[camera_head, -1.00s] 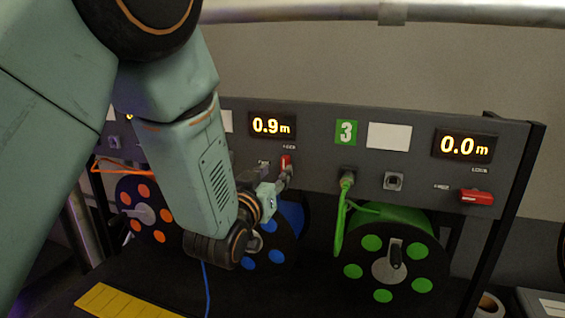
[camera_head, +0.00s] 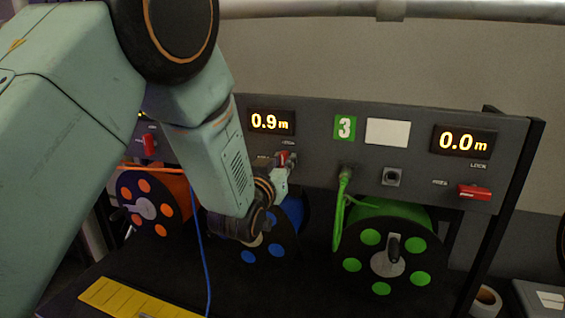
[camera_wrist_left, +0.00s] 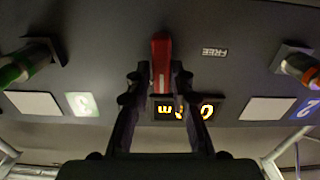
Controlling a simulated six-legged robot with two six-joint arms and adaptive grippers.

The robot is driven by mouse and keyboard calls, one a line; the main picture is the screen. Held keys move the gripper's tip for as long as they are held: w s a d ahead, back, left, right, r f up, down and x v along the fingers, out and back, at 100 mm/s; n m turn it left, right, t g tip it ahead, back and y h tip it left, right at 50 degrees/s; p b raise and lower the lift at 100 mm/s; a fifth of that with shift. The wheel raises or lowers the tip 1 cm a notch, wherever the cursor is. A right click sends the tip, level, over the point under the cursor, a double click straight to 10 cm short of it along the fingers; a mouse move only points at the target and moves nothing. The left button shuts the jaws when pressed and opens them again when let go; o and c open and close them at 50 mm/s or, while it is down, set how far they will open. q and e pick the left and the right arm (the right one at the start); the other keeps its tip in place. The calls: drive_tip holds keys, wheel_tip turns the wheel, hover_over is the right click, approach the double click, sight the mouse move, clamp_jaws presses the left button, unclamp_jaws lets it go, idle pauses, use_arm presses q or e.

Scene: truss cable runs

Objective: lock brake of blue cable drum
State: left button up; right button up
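The blue cable drum (camera_head: 291,212) stands in the middle bay, partly hidden behind my left arm. Its red brake lever (camera_head: 281,158) is on the panel below the 0.9 m display (camera_head: 270,122) and stands upright. My left gripper (camera_head: 284,165) is at this lever. My right gripper is not in view.
The green drum (camera_head: 388,258) is at right, its red lever (camera_head: 474,193) lying sideways under a 0.0 m display (camera_head: 464,142). The orange drum (camera_head: 151,206) is at left with an upright red lever (camera_head: 149,144). A yellow strip (camera_head: 130,300) lies in front.

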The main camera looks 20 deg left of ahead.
use_arm(q)
drive_tip(key=shift+d, duration=0.1)
drive_tip(key=shift+c, duration=0.7)
drive_tip(key=shift+a, duration=0.3)
clamp_jaws()
drive_tip(key=shift+d, duration=0.2)
drive_tip(key=shift+s+a+m+b, duration=0.1)
drive_tip(key=shift+m+b, duration=0.3)
drive_tip(key=shift+b, duration=0.05)
drive_tip(key=o, duration=0.6)
unclamp_jaws()
drive_tip(key=shift+s+r, duration=0.1)
drive_tip(key=shift+s, duration=0.05)
